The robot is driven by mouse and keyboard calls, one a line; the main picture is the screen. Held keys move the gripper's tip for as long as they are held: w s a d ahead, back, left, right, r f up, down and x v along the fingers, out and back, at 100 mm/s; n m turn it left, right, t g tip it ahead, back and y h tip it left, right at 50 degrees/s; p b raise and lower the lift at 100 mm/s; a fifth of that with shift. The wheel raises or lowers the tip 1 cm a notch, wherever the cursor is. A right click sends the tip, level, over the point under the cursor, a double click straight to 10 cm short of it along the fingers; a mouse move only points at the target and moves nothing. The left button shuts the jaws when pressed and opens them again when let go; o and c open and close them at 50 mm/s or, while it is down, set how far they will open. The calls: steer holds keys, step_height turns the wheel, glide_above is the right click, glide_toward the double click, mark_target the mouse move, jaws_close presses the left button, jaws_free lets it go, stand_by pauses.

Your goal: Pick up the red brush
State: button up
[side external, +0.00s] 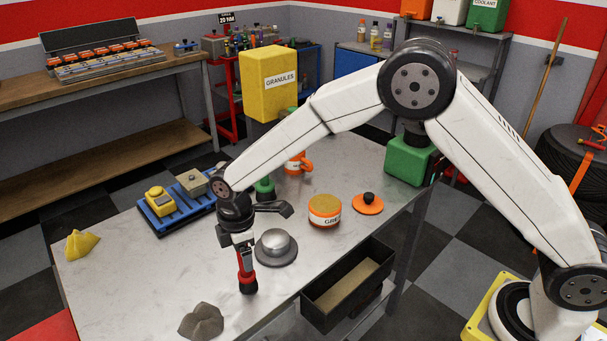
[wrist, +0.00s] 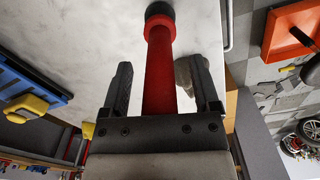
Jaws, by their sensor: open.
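The red brush (side external: 246,262) is near the front left of the metal table, below my gripper (side external: 242,238) in the side view. It is a long red shape with a black lower end and looks roughly upright. In the wrist view the red brush (wrist: 160,45) runs between the two dark fingers of my gripper (wrist: 160,80), its black end at the top of the picture. The fingers are open, with a visible gap on each side of the red shaft. The part of the brush nearest the palm is hidden behind the gripper body.
A silver dome (side external: 276,246) stands close right of the brush. A grey lump (side external: 201,322) lies at the front edge. A blue tray (side external: 182,212) is behind to the left. An orange tin (side external: 325,211) and orange lid (side external: 368,203) stand right. An open drawer (side external: 335,315) juts out in front.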

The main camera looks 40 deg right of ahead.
stand_by(0.3)
jaws_close()
steer(key=shift+r, duration=0.15)
steer(key=shift+r, duration=0.45)
step_height(320, 180, up, 2)
steer(key=s+d+r, duration=0.2)
steer(key=s+r, duration=0.3)
steer(key=s, duration=0.1)
steer(key=s+d+r, duration=0.2)
steer(key=s+r, duration=0.2)
steer(key=s, duration=0.3)
steer(key=shift+d+r, duration=0.35)
steer(key=shift+r, duration=0.05)
